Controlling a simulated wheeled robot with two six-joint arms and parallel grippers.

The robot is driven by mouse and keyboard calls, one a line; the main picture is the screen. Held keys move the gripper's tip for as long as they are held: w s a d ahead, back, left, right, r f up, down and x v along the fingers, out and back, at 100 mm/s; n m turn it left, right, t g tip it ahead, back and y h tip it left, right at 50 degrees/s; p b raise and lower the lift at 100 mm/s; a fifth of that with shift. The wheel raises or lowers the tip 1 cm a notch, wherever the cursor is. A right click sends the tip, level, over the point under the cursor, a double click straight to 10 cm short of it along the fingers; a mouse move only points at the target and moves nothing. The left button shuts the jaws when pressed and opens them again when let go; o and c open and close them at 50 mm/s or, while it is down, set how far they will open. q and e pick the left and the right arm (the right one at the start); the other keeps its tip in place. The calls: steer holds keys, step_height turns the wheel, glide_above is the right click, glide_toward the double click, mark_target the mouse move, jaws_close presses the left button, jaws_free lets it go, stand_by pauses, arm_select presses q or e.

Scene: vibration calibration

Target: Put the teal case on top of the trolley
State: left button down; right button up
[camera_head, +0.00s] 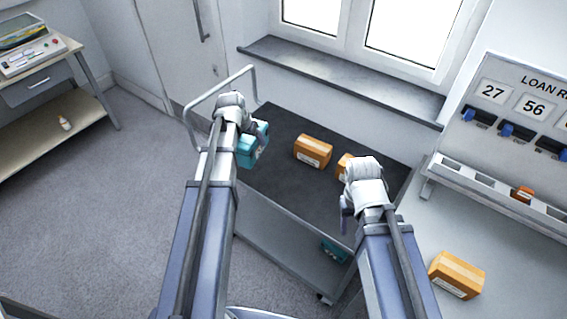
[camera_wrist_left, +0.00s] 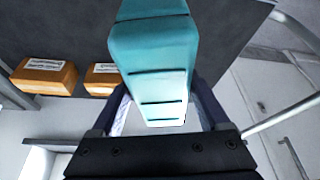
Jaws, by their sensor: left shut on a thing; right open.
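The teal case (camera_head: 256,148) is at the left part of the trolley's dark top (camera_head: 270,185), partly hidden behind my left gripper (camera_head: 240,125). My left gripper is shut on the case, which fills the middle of the left wrist view (camera_wrist_left: 155,60) between the two fingers. I cannot tell whether the case touches the top or hangs just above it. My right gripper (camera_head: 350,205) is open over the trolley's right side, its fingers largely hidden by its wrist. A second teal item (camera_head: 334,251) shows on the trolley's lower shelf.
An orange box (camera_head: 313,151) stands on the trolley top, with another (camera_head: 345,166) partly behind my right wrist. The trolley's handle (camera_head: 222,92) rises at its left end. A further orange box (camera_head: 456,274) sits on the pale surface at right, below the numbered rack (camera_head: 510,100).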

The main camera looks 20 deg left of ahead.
arm_select(q)
steer(key=w+d+f+m+h+b, duration=0.1)
steer(key=d+f+m+b, duration=0.3)
steer(key=d, duration=0.8)
step_height(320, 180, down, 7)
steer(key=n+b, duration=0.1)
steer(key=b, duration=0.5)
steer(key=shift+w+a, duration=0.1)
step_height(320, 180, down, 4)
steer(key=b, duration=0.4)
steer(key=shift+r, duration=0.25)
steer(key=shift+f, duration=0.15)
jaws_free()
steer(key=shift+r, duration=0.2)
